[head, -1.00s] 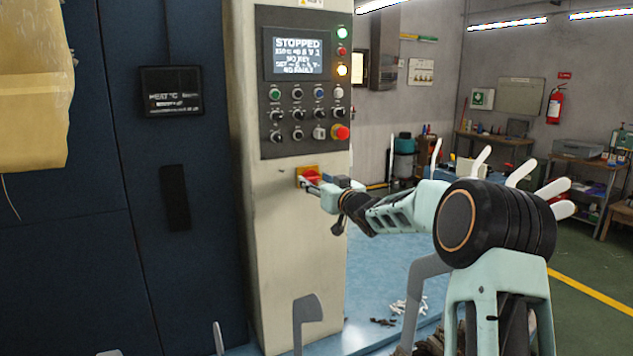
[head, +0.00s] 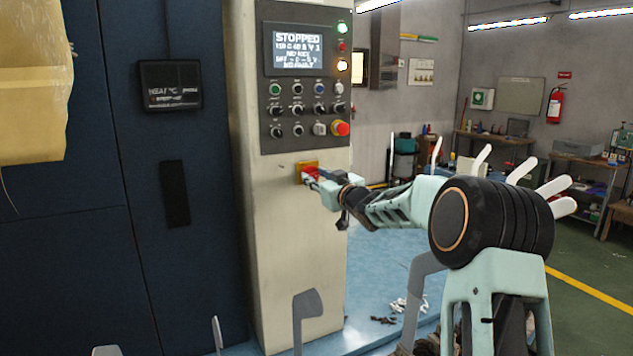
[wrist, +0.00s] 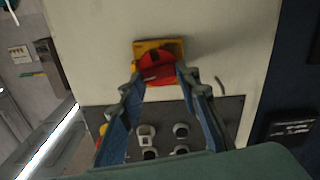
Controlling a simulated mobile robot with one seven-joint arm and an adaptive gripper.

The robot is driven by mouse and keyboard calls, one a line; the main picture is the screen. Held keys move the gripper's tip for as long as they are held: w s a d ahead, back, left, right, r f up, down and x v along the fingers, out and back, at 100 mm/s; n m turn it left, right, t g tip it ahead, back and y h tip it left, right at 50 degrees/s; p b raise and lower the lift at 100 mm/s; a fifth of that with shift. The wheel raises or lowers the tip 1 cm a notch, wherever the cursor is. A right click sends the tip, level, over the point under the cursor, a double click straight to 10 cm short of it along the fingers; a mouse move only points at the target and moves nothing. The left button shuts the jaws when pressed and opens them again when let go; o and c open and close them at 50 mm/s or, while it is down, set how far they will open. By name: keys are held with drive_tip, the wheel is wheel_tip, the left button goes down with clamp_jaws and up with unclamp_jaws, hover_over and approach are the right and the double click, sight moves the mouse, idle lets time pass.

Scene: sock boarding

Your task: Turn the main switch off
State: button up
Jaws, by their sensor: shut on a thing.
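The main switch is a red rotary handle (head: 309,174) on a yellow plate (head: 300,166), low on the cream column under the control panel. In the wrist view the red handle (wrist: 158,66) shows in front of its yellow plate (wrist: 142,47). My gripper (head: 314,181) is at the switch. In the wrist view my gripper (wrist: 160,72) has one blue finger on each side of the red handle, shut on it. The fingers partly hide the handle in the head view, so its exact angle is hard to tell.
The control panel (head: 268,100) above has a lit screen (head: 297,48) reading STOPPED, several knobs and a red emergency button (head: 340,128). A dark blue cabinet (head: 100,240) stands left of the column. Small white pieces (head: 408,305) lie on the blue surface to the right.

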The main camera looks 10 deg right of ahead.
drive_tip(key=n+b, duration=0.1)
drive_tip(key=n, duration=0.1)
drive_tip(key=n+b, duration=0.2)
drive_tip(key=shift+a+f+n, duration=0.1)
drive_tip(key=shift+f+n, duration=0.1)
drive_tip(key=shift+n, duration=0.1)
drive_tip(key=shift+a+n+b, duration=0.1)
drive_tip(key=shift+n+b, duration=3.25)
drive_tip(key=shift+n, duration=2.25)
drive_tip(key=o, duration=1.2)
drive_tip(key=shift+c, duration=0.2)
drive_tip(key=shift+s, duration=0.1)
drive_tip(key=v, duration=1.2)
